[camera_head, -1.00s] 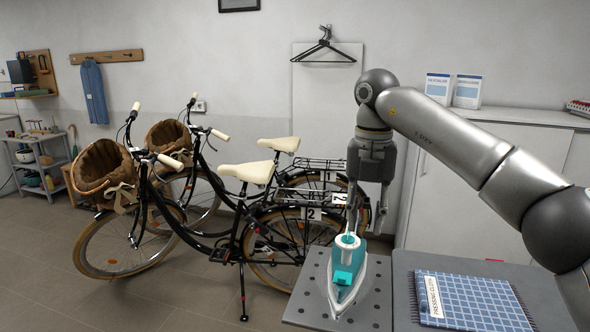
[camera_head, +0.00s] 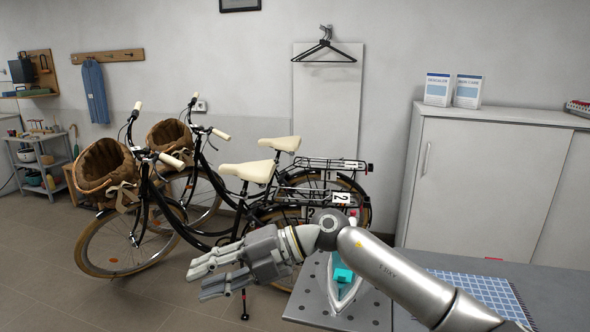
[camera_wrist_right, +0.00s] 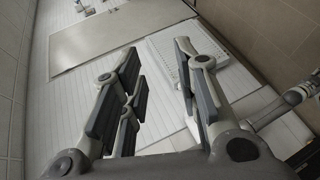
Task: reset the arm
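My right gripper (camera_head: 222,278) shows in the head view, pointing left in front of the bicycles, with its fingers apart and nothing between them. In the right wrist view the right gripper (camera_wrist_right: 160,95) is also open and empty. My right arm passes in front of the teal and white iron (camera_head: 343,274), which rests on the perforated metal plate (camera_head: 312,300) and is partly hidden. The gripper is to the left of the iron and apart from it. My left gripper is not in view.
The blue checked pressing cloth (camera_head: 490,290) lies on the grey table, partly behind my arm. Two bicycles with wicker baskets (camera_head: 103,165) stand at the left. A white cabinet (camera_head: 480,180) stands behind the table. Floor (camera_head: 60,300) is free at the lower left.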

